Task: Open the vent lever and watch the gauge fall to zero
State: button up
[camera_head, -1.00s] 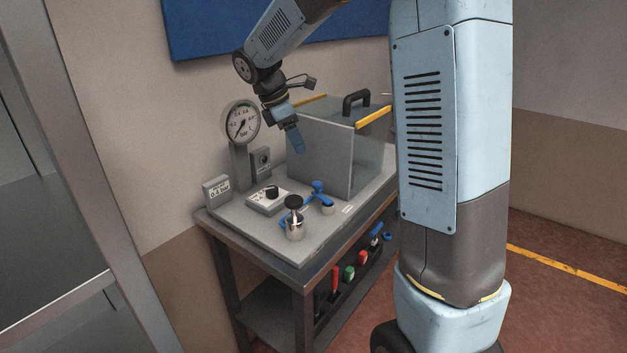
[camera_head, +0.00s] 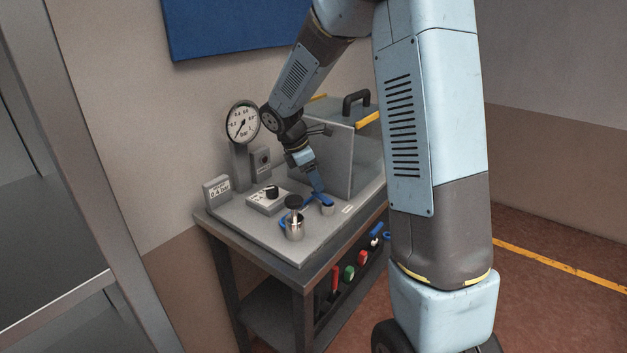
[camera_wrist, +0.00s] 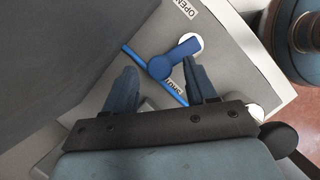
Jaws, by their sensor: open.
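The blue vent lever (camera_head: 315,201) sits on the grey bench panel, in front of the clear-sided box. In the wrist view the lever (camera_wrist: 160,67) has a round hub, a thick arm toward a white disc and a thin bar crossing diagonally. My gripper (camera_head: 320,188) is low over the lever. In the wrist view my gripper (camera_wrist: 161,74) is open, its fingers on either side of the hub; contact cannot be told. An "OPEN" label (camera_wrist: 186,8) lies above the lever. The round white gauge (camera_head: 242,121) stands at the back left; its dark needle seems to point lower left, exact reading unclear.
The box (camera_head: 322,155) with yellow edges and a black handle stands close behind my gripper. A small dial box (camera_head: 268,199) and a "0.4 bar" sign (camera_head: 217,191) stand farther left. Coloured tools hang below the bench.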

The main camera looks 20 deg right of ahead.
jog(key=shift+d+f, duration=0.2)
jog(key=shift+f, duration=0.25)
